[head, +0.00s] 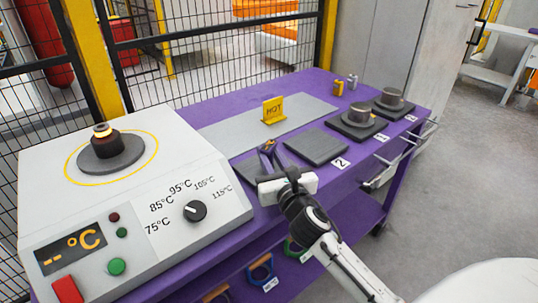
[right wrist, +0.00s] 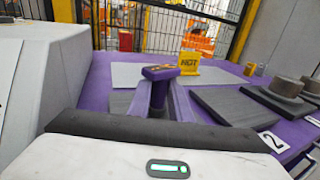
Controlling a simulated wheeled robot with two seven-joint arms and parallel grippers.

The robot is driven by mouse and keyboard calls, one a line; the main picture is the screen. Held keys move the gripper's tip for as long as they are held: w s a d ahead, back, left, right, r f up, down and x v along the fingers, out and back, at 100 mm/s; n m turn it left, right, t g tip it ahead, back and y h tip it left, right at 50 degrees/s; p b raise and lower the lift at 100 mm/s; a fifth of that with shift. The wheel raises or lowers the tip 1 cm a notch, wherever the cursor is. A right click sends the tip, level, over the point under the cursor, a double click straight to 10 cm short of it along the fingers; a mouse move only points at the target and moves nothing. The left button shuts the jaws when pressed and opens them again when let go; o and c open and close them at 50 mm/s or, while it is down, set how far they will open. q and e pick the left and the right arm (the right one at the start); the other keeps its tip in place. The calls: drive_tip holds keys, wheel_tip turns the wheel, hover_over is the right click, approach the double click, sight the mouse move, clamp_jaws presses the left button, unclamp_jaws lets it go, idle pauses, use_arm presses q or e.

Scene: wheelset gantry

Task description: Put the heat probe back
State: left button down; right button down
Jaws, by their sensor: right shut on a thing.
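My right gripper (head: 269,158) reaches over the purple table from the front, just right of the white control box. It is shut on a small dark piece with an orange-brown top, which I take to be the heat probe (head: 267,146). In the right wrist view the probe (right wrist: 160,72) sits between the two fingertips (right wrist: 161,88), above the table. My left gripper is not in view.
The white heater box (head: 110,200) with dial and buttons stands left, a dark ringed part on top. A yellow HOT sign (head: 273,110) stands on a grey plate. An empty dark pad (head: 317,146) is at right, then two pads bearing metal parts (head: 359,113). Coloured handles (head: 260,270) hang below.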

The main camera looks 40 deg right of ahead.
drive_tip(key=c, duration=1.6)
unclamp_jaws()
drive_tip(key=shift+r, duration=0.15)
drive_tip(key=v, duration=1.2)
drive_tip(key=shift+a, duration=0.1)
